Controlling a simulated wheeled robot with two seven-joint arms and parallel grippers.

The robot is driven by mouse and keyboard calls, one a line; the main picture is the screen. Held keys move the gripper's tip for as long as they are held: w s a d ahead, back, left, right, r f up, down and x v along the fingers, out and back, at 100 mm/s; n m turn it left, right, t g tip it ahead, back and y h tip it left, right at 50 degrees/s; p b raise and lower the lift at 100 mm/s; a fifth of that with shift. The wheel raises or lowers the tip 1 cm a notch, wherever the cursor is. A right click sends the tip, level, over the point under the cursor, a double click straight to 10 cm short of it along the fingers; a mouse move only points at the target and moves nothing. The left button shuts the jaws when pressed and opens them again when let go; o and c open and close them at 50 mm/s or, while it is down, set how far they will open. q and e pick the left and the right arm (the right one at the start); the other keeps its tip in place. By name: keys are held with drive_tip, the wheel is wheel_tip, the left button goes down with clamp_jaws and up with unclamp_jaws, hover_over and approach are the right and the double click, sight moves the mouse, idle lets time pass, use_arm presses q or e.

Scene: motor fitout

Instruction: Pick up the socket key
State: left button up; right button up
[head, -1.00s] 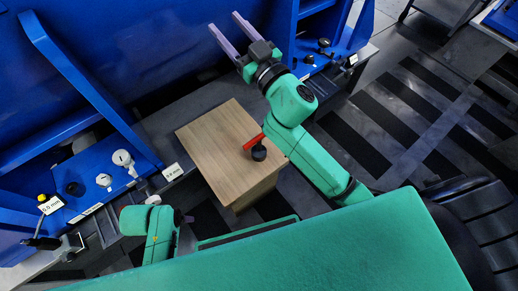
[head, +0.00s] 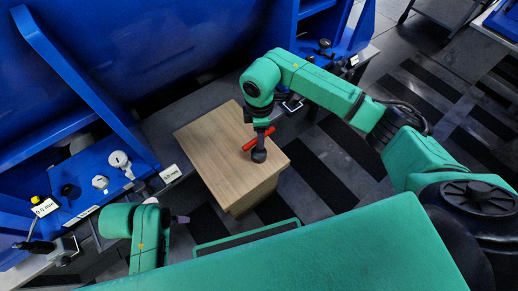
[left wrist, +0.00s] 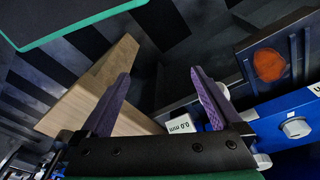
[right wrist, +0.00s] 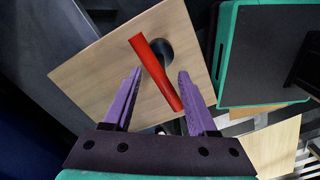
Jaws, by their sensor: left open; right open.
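The socket key has a red bar handle (head: 258,139) and a dark round part (head: 258,155), and is on top of a wooden box (head: 215,160). In the right wrist view the red bar (right wrist: 155,72) runs slantwise across the space between the fingers, with the dark part (right wrist: 162,48) partly behind it. My right gripper (right wrist: 160,76) is open and points down at the key; I cannot tell if it touches. My left gripper (left wrist: 160,73) is open and empty, low at the left of the box; one purple fingertip shows in the head view (head: 181,219).
A blue frame (head: 150,60) with a ledge stands behind and left of the box. The ledge carries white and black knobs (head: 100,183) and labels such as 0.0 mm (head: 170,173). Most of the box top is bare. Dark striped floor lies to the right.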

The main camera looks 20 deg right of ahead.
sight(259, 153)
drive_tip(key=shift+f, duration=0.7)
wheel_tip(259, 153, down, 2)
drive_tip(key=shift+a+f+b, duration=0.1)
drive_tip(key=shift+f+b, duration=0.15)
drive_tip(key=shift+b, duration=0.3)
wheel_tip(259, 153, down, 2)
drive_tip(key=shift+f+b, duration=0.25)
drive_tip(key=shift+b, duration=0.1)
drive_tip(key=shift+f, duration=0.1)
use_arm(q)
drive_tip(key=shift+w+d+r+t+h, duration=0.15)
drive_tip(key=shift+w+d+r+t, duration=0.1)
drive_tip(key=shift+d+r, duration=0.2)
drive_tip(key=shift+w+d+r+t+h, duration=0.15)
drive_tip(key=shift+d+r+t, duration=0.1)
drive_tip(key=shift+d+r, duration=0.15)
use_arm(e)
clamp_jaws()
